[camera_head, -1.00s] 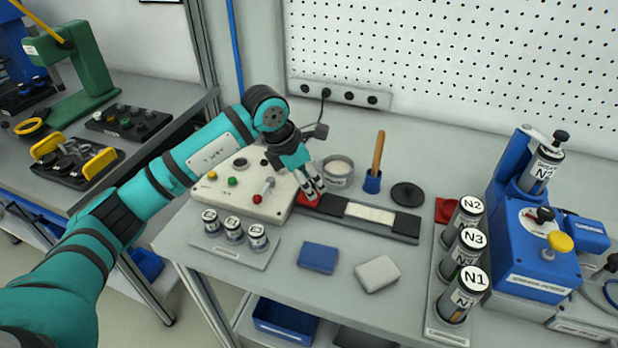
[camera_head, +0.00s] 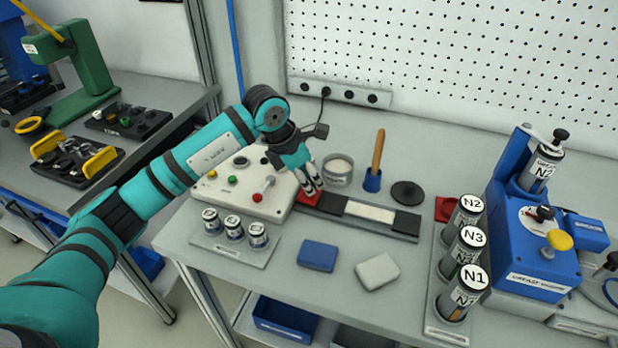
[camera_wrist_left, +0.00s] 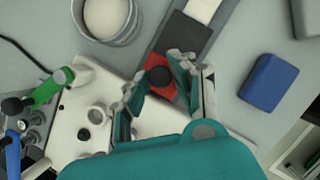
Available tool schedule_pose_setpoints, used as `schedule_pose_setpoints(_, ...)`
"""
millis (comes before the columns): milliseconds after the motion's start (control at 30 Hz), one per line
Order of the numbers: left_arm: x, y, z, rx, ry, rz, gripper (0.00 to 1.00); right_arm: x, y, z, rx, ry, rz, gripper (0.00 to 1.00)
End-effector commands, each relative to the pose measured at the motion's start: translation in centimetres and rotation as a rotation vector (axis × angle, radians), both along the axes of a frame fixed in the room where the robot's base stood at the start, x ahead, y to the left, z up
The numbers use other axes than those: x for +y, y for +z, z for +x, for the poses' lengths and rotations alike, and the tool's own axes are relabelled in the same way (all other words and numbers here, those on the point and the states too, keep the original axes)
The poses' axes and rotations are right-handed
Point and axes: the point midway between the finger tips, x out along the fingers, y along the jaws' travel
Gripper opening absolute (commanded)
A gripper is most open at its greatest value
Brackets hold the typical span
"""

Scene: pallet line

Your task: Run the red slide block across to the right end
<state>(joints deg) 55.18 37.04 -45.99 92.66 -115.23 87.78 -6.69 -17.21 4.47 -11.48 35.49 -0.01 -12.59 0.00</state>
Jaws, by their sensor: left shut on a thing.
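The red slide block (camera_head: 309,198) sits at the left end of the slide track (camera_head: 330,206), beside the cream control panel. My left gripper (camera_head: 313,187) reaches down over the block from above. The fingers hide part of the block. The track runs right through dark and white sections to a dark right end (camera_head: 406,223). My right gripper is not in view.
A round tin (camera_head: 338,172), a wooden-handled tool in a blue holder (camera_head: 372,182) and a black disc (camera_head: 408,192) stand behind the track. A blue block (camera_head: 318,256) and a white block (camera_head: 377,272) lie in front. Labelled canisters (camera_head: 465,245) stand to the right.

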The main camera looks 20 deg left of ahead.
Motion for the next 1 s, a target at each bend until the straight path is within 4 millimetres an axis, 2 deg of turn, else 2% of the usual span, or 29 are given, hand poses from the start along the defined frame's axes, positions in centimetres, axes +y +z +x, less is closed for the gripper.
schedule_pose_setpoints(167, -1.0, 0.0, 0.0, -0.002, -0.003, -0.001, 0.00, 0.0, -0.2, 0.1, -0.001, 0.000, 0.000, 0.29)
schedule_pose_setpoints(267, -2.7, 0.0, -0.1, -0.003, -0.006, -0.003, 0.00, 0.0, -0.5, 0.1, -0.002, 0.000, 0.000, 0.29)
schedule_pose_setpoints(367, -5.1, 0.0, -0.2, -0.004, -0.008, -0.003, 0.00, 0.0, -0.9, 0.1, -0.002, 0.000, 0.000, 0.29)
schedule_pose_setpoints(700, -15.0, -0.1, -0.5, -0.004, -0.008, -0.001, 0.00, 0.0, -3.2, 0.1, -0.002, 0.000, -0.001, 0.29)
schedule_pose_setpoints(900, -19.5, -0.1, -0.7, -0.003, -0.005, -0.001, 0.00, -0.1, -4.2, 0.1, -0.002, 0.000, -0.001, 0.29)
schedule_pose_setpoints(1000, -21.0, 0.0, -0.7, -0.003, -0.003, -0.001, 0.00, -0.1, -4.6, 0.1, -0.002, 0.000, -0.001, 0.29)
